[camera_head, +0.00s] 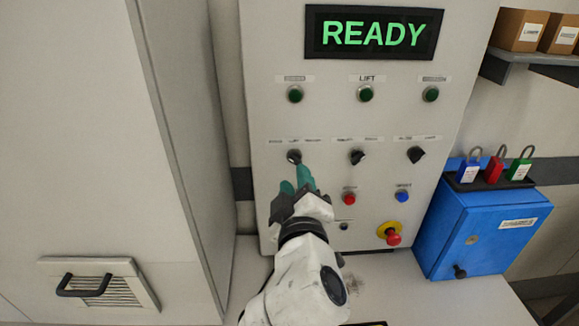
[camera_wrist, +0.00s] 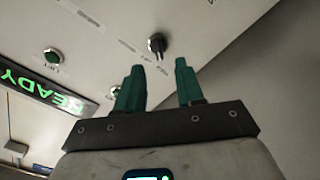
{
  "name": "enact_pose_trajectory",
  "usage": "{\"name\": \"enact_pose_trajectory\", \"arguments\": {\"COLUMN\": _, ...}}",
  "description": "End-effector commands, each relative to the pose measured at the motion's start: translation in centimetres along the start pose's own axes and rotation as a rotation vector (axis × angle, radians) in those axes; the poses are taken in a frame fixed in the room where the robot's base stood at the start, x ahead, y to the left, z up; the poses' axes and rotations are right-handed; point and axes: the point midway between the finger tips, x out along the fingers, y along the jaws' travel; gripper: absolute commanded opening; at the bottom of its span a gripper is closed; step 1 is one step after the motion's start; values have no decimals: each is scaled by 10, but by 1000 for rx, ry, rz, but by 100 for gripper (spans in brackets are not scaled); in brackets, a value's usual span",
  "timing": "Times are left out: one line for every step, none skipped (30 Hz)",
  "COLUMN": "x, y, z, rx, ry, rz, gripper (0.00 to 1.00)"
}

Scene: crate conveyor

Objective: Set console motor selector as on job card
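The console (camera_head: 265,115) is a pale upright panel with a row of three black selector knobs. The left selector (camera_head: 294,156) has a label too blurred to read fully; the middle selector (camera_head: 357,157) and right selector (camera_head: 416,154) are to its right. My gripper (camera_head: 298,178) has teal fingers and is just below the left selector. In the wrist view, my gripper (camera_wrist: 159,66) is open and empty, with a black selector knob (camera_wrist: 157,43) ahead of the gap between its fingertips. The fingers look apart from the knob. I cannot make out a job card.
A green READY display (camera_head: 374,33) tops the console above several green buttons. A red emergency knob (camera_head: 393,239) on yellow is low on the panel. A blue box (camera_head: 450,230) with padlocks stands right. A pale cabinet (camera_head: 80,150) stands left.

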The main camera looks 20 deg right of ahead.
Motion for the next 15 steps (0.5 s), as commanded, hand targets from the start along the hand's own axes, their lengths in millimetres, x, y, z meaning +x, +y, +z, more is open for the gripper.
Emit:
{"name": "enact_pose_trajectory", "arguments": {"x": 11, "y": 2, "z": -1, "rx": -1, "ry": -1, "rz": 3, "gripper": 37}}
{"name": "enact_pose_trajectory", "arguments": {"x": 16, "y": 2, "z": 0, "rx": -2, "ry": -2, "rz": 3, "gripper": 37}}
{"name": "enact_pose_trajectory", "arguments": {"x": 22, "y": 2, "z": 0, "rx": -1, "ry": -2, "rz": 2, "gripper": 37}}
{"name": "enact_pose_trajectory", "arguments": {"x": 27, "y": 2, "z": 0, "rx": -1, "ry": -2, "rz": 2, "gripper": 37}}
{"name": "enact_pose_trajectory", "arguments": {"x": 31, "y": 1, "z": 0, "rx": -1, "ry": -1, "rz": 1, "gripper": 37}}
{"name": "enact_pose_trajectory", "arguments": {"x": 36, "y": 1, "z": 0, "rx": -1, "ry": -1, "rz": 1, "gripper": 37}}
{"name": "enact_pose_trajectory", "arguments": {"x": 39, "y": 1, "z": 0, "rx": -1, "ry": -1, "rz": 1, "gripper": 37}}
{"name": "enact_pose_trajectory", "arguments": {"x": 42, "y": 1, "z": 0, "rx": 0, "ry": -1, "rz": 1, "gripper": 37}}
{"name": "enact_pose_trajectory", "arguments": {"x": 46, "y": 1, "z": 0, "rx": 0, "ry": -2, "rz": 1, "gripper": 37}}
{"name": "enact_pose_trajectory", "arguments": {"x": 48, "y": 0, "z": 0, "rx": 0, "ry": -2, "rz": 0, "gripper": 37}}
{"name": "enact_pose_trajectory", "arguments": {"x": 49, "y": 0, "z": 0, "rx": 0, "ry": -2, "rz": 0, "gripper": 37}}
{"name": "enact_pose_trajectory", "arguments": {"x": 51, "y": 0, "z": 0, "rx": 0, "ry": -1, "rz": 0, "gripper": 37}}
{"name": "enact_pose_trajectory", "arguments": {"x": 52, "y": 0, "z": 0, "rx": 0, "ry": -1, "rz": 0, "gripper": 37}}
{"name": "enact_pose_trajectory", "arguments": {"x": 53, "y": 0, "z": 0, "rx": 0, "ry": -1, "rz": 0, "gripper": 37}}
{"name": "enact_pose_trajectory", "arguments": {"x": 53, "y": 0, "z": 0, "rx": 0, "ry": -1, "rz": 0, "gripper": 37}}
